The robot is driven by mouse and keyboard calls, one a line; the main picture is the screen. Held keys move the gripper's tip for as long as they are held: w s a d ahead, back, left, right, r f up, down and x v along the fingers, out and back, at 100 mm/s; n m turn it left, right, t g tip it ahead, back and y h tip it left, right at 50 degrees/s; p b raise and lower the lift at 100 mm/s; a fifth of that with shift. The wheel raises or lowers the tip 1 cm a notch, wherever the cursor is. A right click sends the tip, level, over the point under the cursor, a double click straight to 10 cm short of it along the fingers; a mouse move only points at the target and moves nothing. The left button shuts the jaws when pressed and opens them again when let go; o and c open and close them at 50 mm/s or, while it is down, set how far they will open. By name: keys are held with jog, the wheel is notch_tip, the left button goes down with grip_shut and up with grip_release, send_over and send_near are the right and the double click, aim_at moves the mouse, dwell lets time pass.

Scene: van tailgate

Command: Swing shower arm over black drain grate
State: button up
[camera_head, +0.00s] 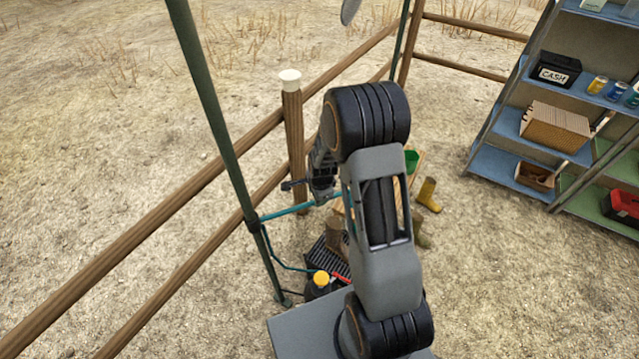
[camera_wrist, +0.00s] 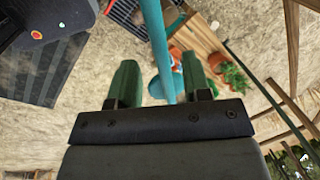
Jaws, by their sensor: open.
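The teal shower arm (camera_head: 288,211) sticks out from the green pole (camera_head: 235,170) in the head view, and its far end is hidden behind my arm. In the wrist view the teal shower arm (camera_wrist: 158,45) runs down the picture into the gap between my green fingers, with a round teal part (camera_wrist: 167,88) near there. My gripper (camera_wrist: 158,78) is open, one finger on each side of the arm; I cannot tell whether either touches it. The black drain grate (camera_head: 318,256) lies on the ground by the pole's foot, partly covered; it also shows in the wrist view (camera_wrist: 126,12).
A wooden fence post (camera_head: 294,140) is close behind my gripper. Potted plants (camera_wrist: 232,75) show in the wrist view.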

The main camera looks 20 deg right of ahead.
notch_tip(320, 180, up, 10)
jog(key=s, duration=0.2)
jog(key=shift+r+b, duration=0.2)
jog(key=shift+b, duration=0.2)
jog(key=shift+s, duration=0.1)
jog(key=s+a+r+n+t, duration=0.1)
jog(key=s+a+r+n, duration=0.1)
jog(key=s+r+n, duration=0.5)
jog(key=s+a+r+n+t, duration=0.1)
jog(key=s+a+r+n, duration=0.2)
jog(key=s+r+n, duration=0.4)
jog(key=shift+s+a+n, duration=0.15)
jog(key=shift+s+n, duration=0.75)
jog(key=shift+n, duration=1.1)
